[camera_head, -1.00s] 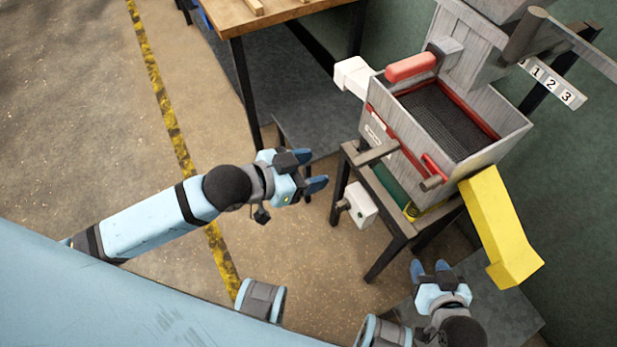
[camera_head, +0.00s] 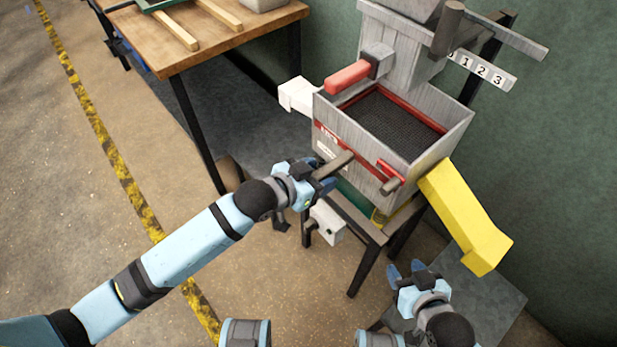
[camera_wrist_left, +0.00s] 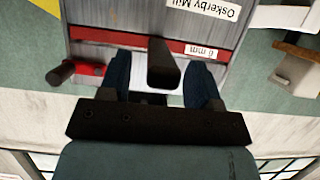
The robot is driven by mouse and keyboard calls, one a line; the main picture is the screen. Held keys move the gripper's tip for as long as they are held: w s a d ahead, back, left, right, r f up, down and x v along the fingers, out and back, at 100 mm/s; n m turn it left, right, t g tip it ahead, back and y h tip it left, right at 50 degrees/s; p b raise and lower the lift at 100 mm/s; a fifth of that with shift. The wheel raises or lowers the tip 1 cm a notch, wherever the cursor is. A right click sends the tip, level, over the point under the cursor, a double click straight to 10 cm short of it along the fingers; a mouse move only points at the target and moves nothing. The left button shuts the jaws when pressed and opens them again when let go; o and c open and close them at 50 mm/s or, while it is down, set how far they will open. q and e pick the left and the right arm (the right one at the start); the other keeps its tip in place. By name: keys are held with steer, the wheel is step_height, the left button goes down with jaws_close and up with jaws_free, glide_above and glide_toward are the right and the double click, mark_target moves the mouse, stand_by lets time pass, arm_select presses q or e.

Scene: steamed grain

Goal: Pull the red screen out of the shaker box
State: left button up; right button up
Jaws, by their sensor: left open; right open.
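The red screen (camera_head: 427,117), a red frame around dark mesh, sits in the grey shaker box (camera_head: 452,122). Its red front strip with a "6 mm" label shows in the left wrist view (camera_wrist_left: 110,37). A dark bar handle (camera_head: 338,162) sticks out from the front. My left gripper (camera_head: 325,178) is open at this handle. In the left wrist view, its blue fingers (camera_wrist_left: 161,82) stand on either side of the handle (camera_wrist_left: 163,62), with gaps visible. A red latch with a dark knob (camera_head: 391,186) is on the box front. My right gripper (camera_head: 405,268) is open and empty, below the yellow chute.
The yellow chute (camera_head: 465,215) slopes down right of the box. A white switch box (camera_head: 327,222) hangs on the stand below my left gripper. A wooden table (camera_head: 215,50) stands at back left. The floor left of the stand is clear.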

arm_select(q)
steer(key=shift+c, duration=0.2)
jaws_close()
steer(key=shift+r+p, duration=0.2)
steer(key=shift+p, duration=0.45)
stand_by(0.3)
steer(key=shift+s+a+r+p, duration=0.1)
steer(key=shift+s+a+p, duration=0.2)
steer(key=shift+p, duration=0.1)
steer(key=s+a+p, duration=0.4)
steer(key=s+a, duration=0.2)
steer(key=shift+s+a, duration=0.2)
stand_by(0.4)
